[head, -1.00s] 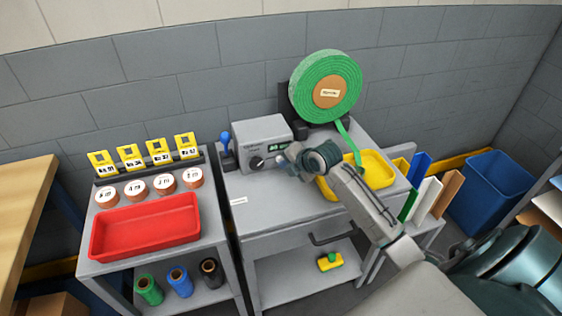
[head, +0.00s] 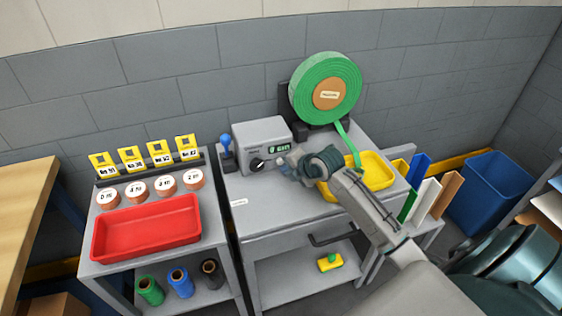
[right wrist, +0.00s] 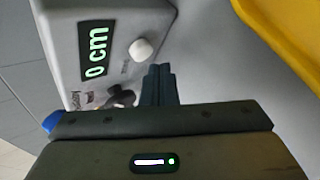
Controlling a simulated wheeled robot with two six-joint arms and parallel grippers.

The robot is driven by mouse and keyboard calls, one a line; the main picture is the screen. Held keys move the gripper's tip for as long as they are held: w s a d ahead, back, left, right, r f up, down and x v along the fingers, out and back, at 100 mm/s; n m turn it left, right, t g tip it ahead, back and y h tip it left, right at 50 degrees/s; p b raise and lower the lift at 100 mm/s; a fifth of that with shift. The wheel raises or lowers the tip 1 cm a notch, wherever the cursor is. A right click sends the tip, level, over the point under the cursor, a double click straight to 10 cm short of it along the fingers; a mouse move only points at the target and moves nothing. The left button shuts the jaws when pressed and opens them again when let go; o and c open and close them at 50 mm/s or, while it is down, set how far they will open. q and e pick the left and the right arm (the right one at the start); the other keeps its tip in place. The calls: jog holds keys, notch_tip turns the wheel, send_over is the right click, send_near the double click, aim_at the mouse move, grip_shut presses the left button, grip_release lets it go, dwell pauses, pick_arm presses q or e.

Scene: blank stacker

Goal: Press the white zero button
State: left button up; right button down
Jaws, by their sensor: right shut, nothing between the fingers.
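The white zero button (right wrist: 141,49) is a round white knob on the front of a grey box (head: 257,132), below its green display, in the right wrist view. The display (right wrist: 95,52) reads "0 cm". My right gripper (right wrist: 157,72) is shut and empty, its fingertips close to the button and apart from it in the picture; I cannot tell the exact gap. In the head view the right gripper (head: 284,166) is in front of the box and hides the button. A black dial (right wrist: 122,97) sits beside the button. My left gripper is not in view.
A yellow tray (head: 384,176) and a green tape roll (head: 309,99) are right of the box. A blue-knobbed lever (head: 226,142) stands left of it. A red tray (head: 146,250) is on the left cart. The bench front left of my arm is clear.

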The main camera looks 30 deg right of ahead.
jog(key=shift+s, duration=0.1)
jog(key=shift+s+a+p, duration=0.2)
jog(key=shift+s+p, duration=0.15)
jog(key=shift+s, duration=0.45)
jog(key=shift+s+a+p, duration=0.2)
jog(key=shift+s+p, duration=0.15)
jog(key=shift+s, duration=0.4)
jog(key=shift+s+a+p, duration=0.2)
jog(key=shift+s+p, duration=0.15)
jog(key=shift+s, duration=0.45)
